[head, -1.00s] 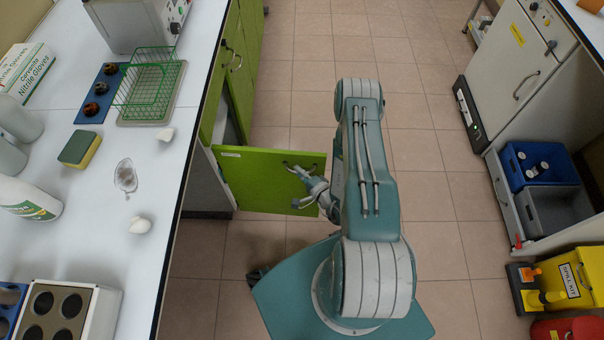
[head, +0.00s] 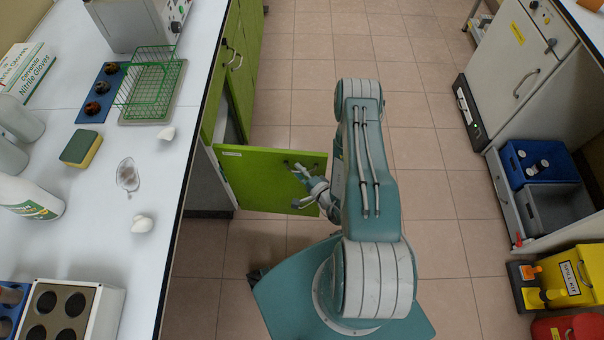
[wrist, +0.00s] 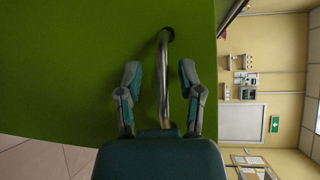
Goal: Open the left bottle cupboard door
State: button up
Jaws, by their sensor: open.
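The green cupboard door (head: 262,180) stands swung out from the bench, well away from its opening (head: 231,128). It fills the left of the wrist view (wrist: 60,70). Its curved metal handle (wrist: 163,75) lies between the two fingers of my gripper (wrist: 160,80), with a gap on both sides. My gripper is open around the handle. In the head view my gripper (head: 303,186) is at the outer part of the door, and the handle is mostly hidden there.
The white worktop (head: 100,210) runs along the left, with a green wire basket (head: 150,80), a sponge (head: 80,148) and bottles on it. More green doors with handles are beyond. Tiled floor (head: 440,200) is clear to the right. A blue crate (head: 535,163) and yellow spill kit (head: 575,275) stand far right.

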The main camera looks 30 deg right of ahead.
jog(key=v, duration=1.2)
dwell(0.4)
jog(key=w+a+r+n+g+y, duration=0.35)
jog(key=r+n+y, duration=0.2)
jog(key=r, duration=0.45)
jog(key=w+a+r+n+g+y, duration=0.2)
jog(key=a+r+n+g+y, duration=0.25)
jog(key=r, duration=0.55)
jog(key=s+a+r+n+g+h, duration=0.1)
jog(key=s+r+n+h, duration=0.2)
jog(key=r, duration=1)
jog(key=s+a+r+n+g+h, duration=0.1)
jog(key=s+r+n+h, duration=0.2)
jog(key=s+r+h, duration=0.5)
notch_tip(320, 180, up, 6)
jog(key=h, duration=0.3)
jog(key=shift+s+r+n, duration=0.15)
jog(key=shift+s+n, duration=0.05)
jog(key=shift+n, duration=0.2)
jog(key=shift+a, duration=0.15)
